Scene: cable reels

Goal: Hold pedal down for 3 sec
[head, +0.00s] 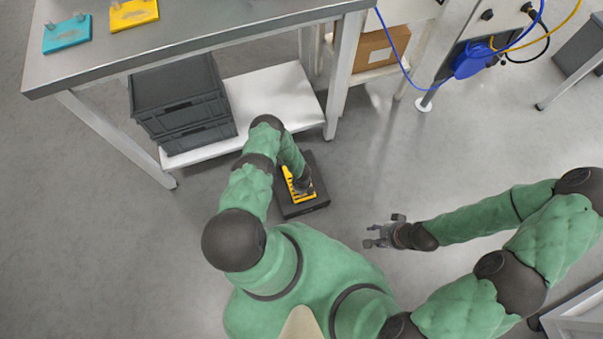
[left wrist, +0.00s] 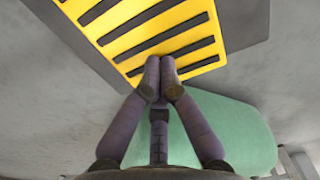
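The pedal has a yellow plate with black stripes (head: 302,198) on a dark base (head: 317,205) on the floor. Its plate also fills the top of the left wrist view (left wrist: 150,28). My left gripper (head: 300,183) reaches down over the pedal, hiding part of the plate. In the left wrist view its fingers (left wrist: 160,88) are together at the tips, empty, and overlap the plate's near edge. I cannot tell whether they press on it or how far the plate is down. My right gripper (head: 378,232) is open and empty above the floor, to the right of the pedal.
A metal workbench (head: 215,27) stands behind, with a white lower shelf (head: 268,92) holding grey crates (head: 180,95). A cardboard box (head: 378,48) and a blue cable reel (head: 470,60) are at the back right. The floor between the pedal and my right gripper is clear.

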